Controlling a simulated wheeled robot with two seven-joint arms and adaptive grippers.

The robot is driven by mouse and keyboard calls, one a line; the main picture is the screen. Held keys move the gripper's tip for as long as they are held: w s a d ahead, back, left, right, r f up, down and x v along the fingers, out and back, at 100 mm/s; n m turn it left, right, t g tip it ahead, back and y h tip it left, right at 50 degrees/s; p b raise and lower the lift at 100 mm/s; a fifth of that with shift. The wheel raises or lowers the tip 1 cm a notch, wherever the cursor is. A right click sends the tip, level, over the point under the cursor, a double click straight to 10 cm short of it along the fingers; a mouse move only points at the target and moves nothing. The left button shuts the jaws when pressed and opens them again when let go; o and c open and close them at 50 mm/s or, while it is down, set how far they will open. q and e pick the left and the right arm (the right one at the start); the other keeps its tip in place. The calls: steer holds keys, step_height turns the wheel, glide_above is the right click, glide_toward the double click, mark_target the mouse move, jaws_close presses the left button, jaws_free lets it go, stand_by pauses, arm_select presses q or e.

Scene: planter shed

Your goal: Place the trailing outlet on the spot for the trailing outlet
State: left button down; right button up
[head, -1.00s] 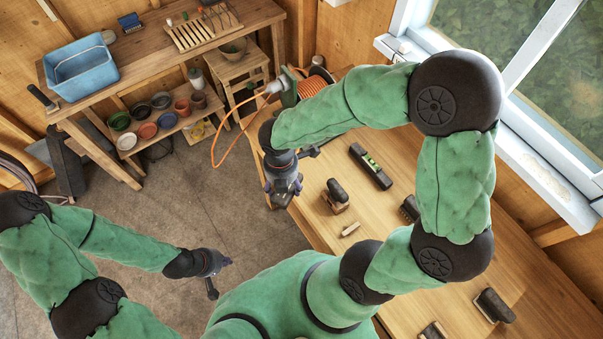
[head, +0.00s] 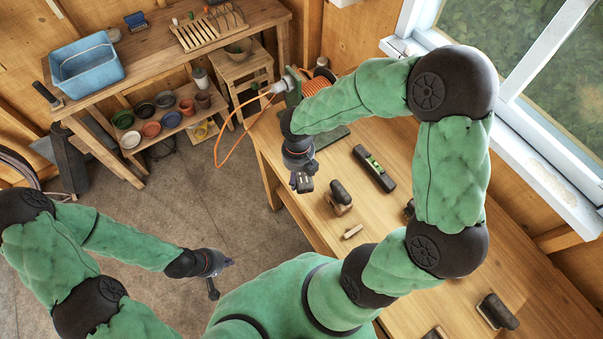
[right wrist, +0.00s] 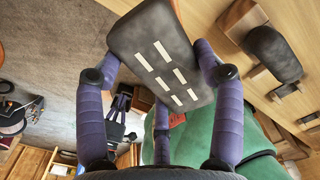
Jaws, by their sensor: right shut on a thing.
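My right gripper (head: 301,182) is over the near left edge of the wooden bench, pointing down. In the right wrist view, its purple fingers (right wrist: 161,76) are shut on a dark grey block with rows of white slots (right wrist: 160,48), which looks like the trailing outlet. In the head view the block is small and mostly hidden by the gripper. My left gripper (head: 221,274) is empty over the floor, with its fingers apart. I cannot make out a marked spot for the outlet.
The bench (head: 290,211) holds a spirit level (head: 373,168), a dark-topped block (head: 339,196), a small wooden piece (head: 352,231) and other blocks. An orange cable (head: 222,150) loops near the reel (head: 318,84) at the far end. Bare wood lies between these things.

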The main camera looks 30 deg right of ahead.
steer(key=w+d+f, duration=0.1)
steer(key=w+f+b, duration=0.1)
steer(key=f, duration=0.1)
steer(key=w+d+f, duration=0.1)
steer(key=f, duration=0.1)
steer(key=shift+w+d+f, duration=0.2)
steer(key=shift+w+d, duration=0.05)
steer(key=shift+d, duration=0.05)
steer(key=f+b, duration=0.1)
steer(key=f, duration=0.1)
steer(key=f+b, duration=0.1)
steer(key=shift+w+d+f, duration=0.2)
steer(key=shift+f, duration=0.15)
steer(key=shift+r, duration=0.1)
steer(key=o, duration=1.2)
steer(key=shift+o, duration=0.2)
step_height(320, 180, up, 10)
steer(key=p, duration=0.3)
steer(key=shift+r+p, duration=0.2)
steer(key=shift+p, duration=0.1)
steer(key=shift+r, duration=0.8)
